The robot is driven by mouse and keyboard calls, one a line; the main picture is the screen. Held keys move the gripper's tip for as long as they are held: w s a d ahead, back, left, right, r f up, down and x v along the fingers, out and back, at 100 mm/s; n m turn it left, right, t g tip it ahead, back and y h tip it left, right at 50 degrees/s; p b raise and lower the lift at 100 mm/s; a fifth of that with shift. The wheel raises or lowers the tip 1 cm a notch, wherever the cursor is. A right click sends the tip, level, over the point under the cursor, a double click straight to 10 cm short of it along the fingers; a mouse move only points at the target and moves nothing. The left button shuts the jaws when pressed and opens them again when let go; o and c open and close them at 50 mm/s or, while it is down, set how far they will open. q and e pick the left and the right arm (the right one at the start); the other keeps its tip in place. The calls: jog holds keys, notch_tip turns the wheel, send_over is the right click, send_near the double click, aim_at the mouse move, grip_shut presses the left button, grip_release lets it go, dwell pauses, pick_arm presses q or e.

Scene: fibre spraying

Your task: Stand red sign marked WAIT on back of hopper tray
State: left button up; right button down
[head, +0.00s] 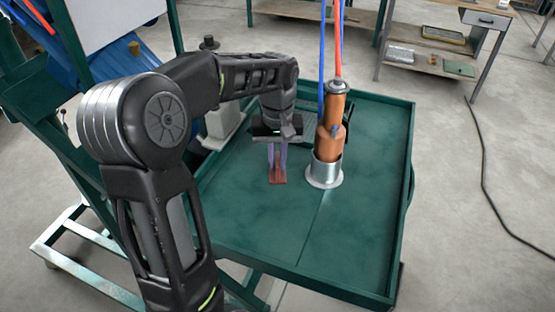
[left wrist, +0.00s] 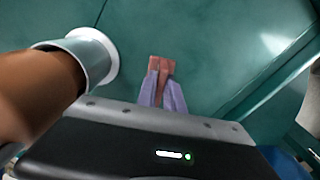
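A small red piece, taken as the red sign (head: 278,178), is low over the green tray (head: 355,240), left of the metal cup. Any lettering on it is too small to read. Its foot appears to be at the tray floor; I cannot tell whether it bears on it. My left gripper (head: 277,163) points down from above, its two pale purple fingers on either side of the sign's narrow upright part, and looks shut on it. In the left wrist view the sign (left wrist: 162,64) shows between and beyond the fingertips. My right gripper is not in view.
An orange-brown spray tool (head: 331,135) with blue and red hoses stands in a silver cup (head: 324,174) just right of my left gripper. The tray's right and near parts are clear. A workbench (head: 440,50) stands at the far right, and a black cable lies on the floor.

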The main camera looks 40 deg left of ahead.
aim_at(278, 160)
pick_arm(q)
jog(key=o, duration=0.4)
jog(key=shift+r, duration=0.25)
notch_tip(278, 160, up, 5)
jog(key=shift+f, duration=0.1)
notch_tip(278, 160, up, 7)
jog(key=p, duration=0.4)
